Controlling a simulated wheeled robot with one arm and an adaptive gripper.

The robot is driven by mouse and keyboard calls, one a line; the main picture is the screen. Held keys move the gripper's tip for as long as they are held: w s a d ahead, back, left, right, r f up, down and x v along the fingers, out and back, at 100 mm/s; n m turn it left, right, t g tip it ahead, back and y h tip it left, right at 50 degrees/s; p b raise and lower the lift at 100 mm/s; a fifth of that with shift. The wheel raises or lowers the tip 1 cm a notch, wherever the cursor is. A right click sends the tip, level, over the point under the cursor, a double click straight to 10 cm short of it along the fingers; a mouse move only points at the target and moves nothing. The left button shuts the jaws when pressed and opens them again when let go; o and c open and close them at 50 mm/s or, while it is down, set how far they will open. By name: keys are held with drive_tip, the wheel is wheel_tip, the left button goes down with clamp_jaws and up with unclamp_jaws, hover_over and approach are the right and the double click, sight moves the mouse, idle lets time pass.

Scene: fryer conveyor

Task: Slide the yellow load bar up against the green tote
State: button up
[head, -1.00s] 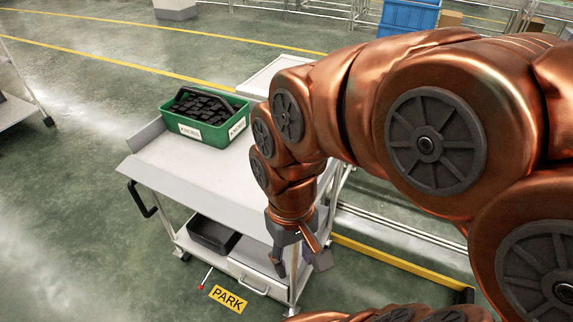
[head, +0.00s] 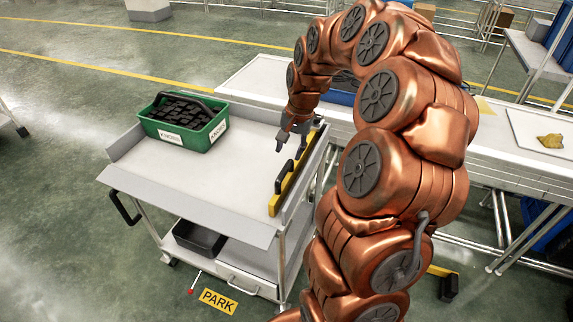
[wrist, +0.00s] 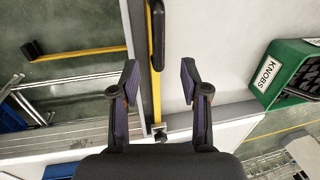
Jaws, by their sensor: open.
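The yellow load bar (head: 274,204) with a black handle lies along the right edge of the grey cart top (head: 190,195). In the wrist view the bar (wrist: 157,98) runs up the middle with its black handle toward the top. The green tote (head: 184,132), full of dark parts and labelled KNOBS, stands at the cart's far left, well apart from the bar. The tote (wrist: 281,75) also shows at the right of the wrist view. My gripper (head: 291,146) is open over the far part of the bar. In the wrist view its fingers (wrist: 159,82) are on either side of the bar; contact is unclear.
The cart top between bar and tote is clear. A raised lip (head: 180,207) runs along the cart's near edge. A white conveyor (head: 470,150) stands behind and right of the cart. A dark bin (head: 205,238) sits on the lower shelf.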

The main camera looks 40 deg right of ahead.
sight(286, 168)
drive_tip(key=shift+w+f+p, duration=0.25)
drive_tip(key=shift+f+p, duration=0.15)
drive_tip(key=shift+f, duration=0.9)
drive_tip(key=shift+w+f+p, duration=0.25)
drive_tip(key=shift+f+p, duration=0.15)
drive_tip(key=shift+f, duration=0.95)
drive_tip(key=shift+w+f+p, duration=0.25)
drive_tip(key=shift+f+p, duration=0.15)
drive_tip(key=shift+f, duration=0.9)
drive_tip(key=shift+c, duration=0.4)
clamp_jaws()
